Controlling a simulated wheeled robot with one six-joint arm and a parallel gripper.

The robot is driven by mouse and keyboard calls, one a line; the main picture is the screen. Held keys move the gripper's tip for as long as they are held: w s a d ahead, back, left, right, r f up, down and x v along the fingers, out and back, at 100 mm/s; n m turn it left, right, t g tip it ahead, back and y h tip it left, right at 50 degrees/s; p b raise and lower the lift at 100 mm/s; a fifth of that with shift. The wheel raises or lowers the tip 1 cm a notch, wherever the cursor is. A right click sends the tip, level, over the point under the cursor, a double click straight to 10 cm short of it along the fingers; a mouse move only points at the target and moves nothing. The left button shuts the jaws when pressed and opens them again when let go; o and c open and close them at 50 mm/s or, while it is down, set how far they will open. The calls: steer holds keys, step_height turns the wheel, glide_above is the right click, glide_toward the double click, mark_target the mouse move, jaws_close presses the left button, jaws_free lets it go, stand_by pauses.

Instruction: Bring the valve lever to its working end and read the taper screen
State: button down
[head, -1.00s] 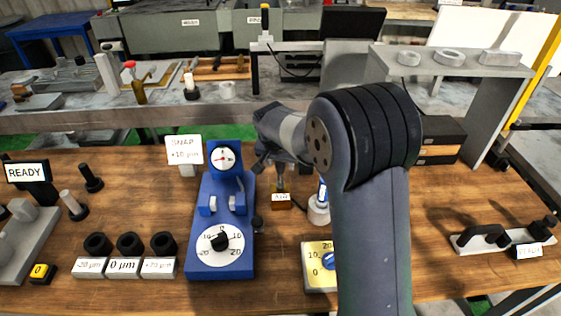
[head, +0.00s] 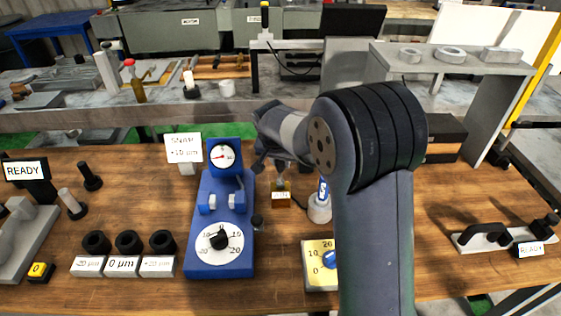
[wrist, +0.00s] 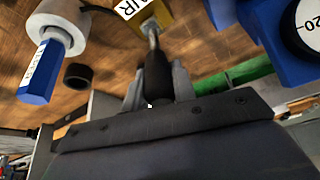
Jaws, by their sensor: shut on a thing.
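The valve lever is a stem with a black grip (wrist: 157,75) rising from a brass block labelled AIR (wrist: 140,10). My gripper (wrist: 158,92) is shut on the black grip, with a pale finger on each side. In the head view the brass block (head: 281,200) stands right of the blue snap gauge, and my arm hides most of the lever and fingers. A small dark screen at the left (head: 27,170) reads READY. A label on the right fixture (head: 530,249) also appears to read READY. I cannot tell which is the taper screen.
The blue snap gauge (head: 222,262) with dial and knob stands close left of the lever. A blue-handled tool in a white holder (head: 319,210) stands close right. A yellow dial plate (head: 318,280) lies in front. Labelled blocks with black rings (head: 122,266) sit front left.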

mark_target(282, 171)
steer(key=shift+s+f+t+b, duration=0.3)
steer(key=shift+s+t+b, duration=0.6)
steer(key=shift+b, duration=2.85)
steer(key=shift+s+f+t+b, duration=0.25)
steer(key=shift+s+t+b, duration=0.65)
steer(key=shift+b, duration=2.85)
steer(key=shift+r+t+b, duration=0.1)
steer(key=shift+t+b, duration=0.4)
steer(key=shift+b, duration=0.25)
steer(key=c, duration=1.2)
jaws_free()
steer(key=shift+o, duration=0.2)
steer(key=v, duration=1.1)
steer(key=shift+p, duration=0.35)
steer(key=shift+w, duration=0.1)
